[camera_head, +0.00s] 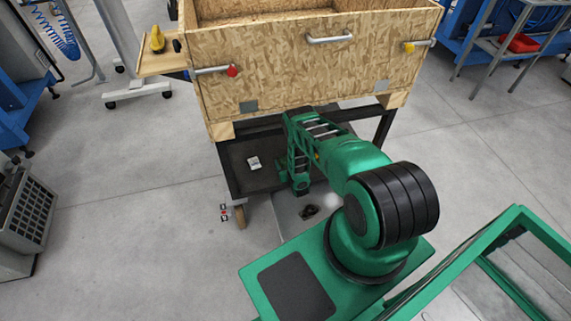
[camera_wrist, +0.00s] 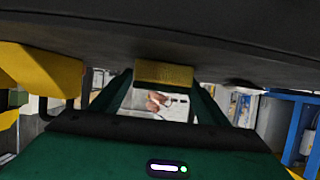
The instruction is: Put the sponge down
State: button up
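A yellow block that looks like the sponge (camera_wrist: 164,72) sits between the two green fingers of my gripper (camera_wrist: 163,85) in the wrist view. The fingers meet its two sides, so my gripper appears shut on it. A broad dark surface (camera_wrist: 200,45) fills the top of that view, right at the sponge's edge. I cannot tell whether they touch. In the head view my green arm bends down beside the cart under the wooden crate (camera_head: 290,70). The sponge and fingertips cannot be made out there.
The dark lower shelf (camera_head: 238,178) holds a small white item (camera_head: 254,163). A small dark item (camera_head: 309,211) lies near my arm. A yellow object (camera_head: 157,38) rests on a side ledge. Open floor lies left and right.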

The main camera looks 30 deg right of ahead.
jog(key=shift+r, duration=0.1)
jog(key=v, duration=1.2)
dwell(0.4)
